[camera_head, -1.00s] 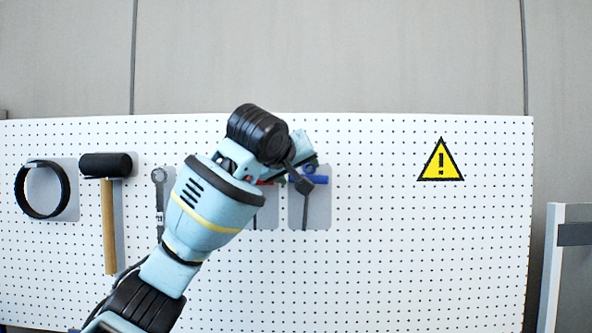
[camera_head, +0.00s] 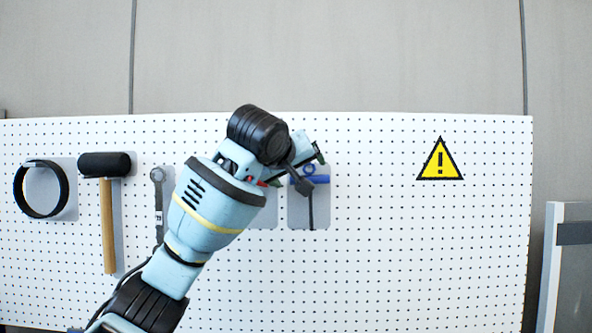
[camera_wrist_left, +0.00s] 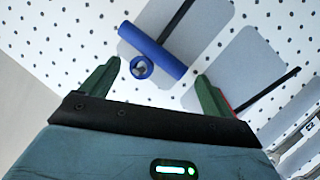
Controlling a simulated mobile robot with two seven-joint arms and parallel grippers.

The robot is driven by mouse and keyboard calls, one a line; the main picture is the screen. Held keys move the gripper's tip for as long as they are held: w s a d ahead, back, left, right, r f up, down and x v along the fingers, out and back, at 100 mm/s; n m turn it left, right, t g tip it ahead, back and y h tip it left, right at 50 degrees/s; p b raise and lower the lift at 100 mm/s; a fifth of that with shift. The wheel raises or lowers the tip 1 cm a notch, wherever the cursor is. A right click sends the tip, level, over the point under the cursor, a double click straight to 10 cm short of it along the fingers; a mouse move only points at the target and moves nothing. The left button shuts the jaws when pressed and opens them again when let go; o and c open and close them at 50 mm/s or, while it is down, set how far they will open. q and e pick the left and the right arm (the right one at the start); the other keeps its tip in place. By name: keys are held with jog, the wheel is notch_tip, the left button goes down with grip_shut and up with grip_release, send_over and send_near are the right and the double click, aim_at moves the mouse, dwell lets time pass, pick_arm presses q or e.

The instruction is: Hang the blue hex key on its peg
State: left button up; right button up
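The blue hex key (camera_head: 322,179) is at the pegboard in front of a grey backing patch (camera_head: 321,208), its dark shaft pointing straight down. In the left wrist view its blue handle (camera_wrist_left: 165,55) has a ring around what looks like a peg end. My left gripper (camera_head: 300,167) is in front of the board at the key. In the left wrist view the gripper (camera_wrist_left: 157,70) is open, its two green fingers on either side of the ring, with gaps to the handle. My right gripper is not in view.
A red-handled tool (camera_wrist_left: 230,104) with a dark shaft hangs beside the key, mostly hidden by my gripper. A wrench (camera_head: 158,200), a mallet (camera_head: 108,215) and a black ring (camera_head: 64,187) hang farther left. The board around the warning sign (camera_head: 440,162) is clear.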

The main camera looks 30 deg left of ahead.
pick_arm(q)
jog(key=v, duration=0.8)
jog(key=shift+w, duration=0.1)
dwell(0.4)
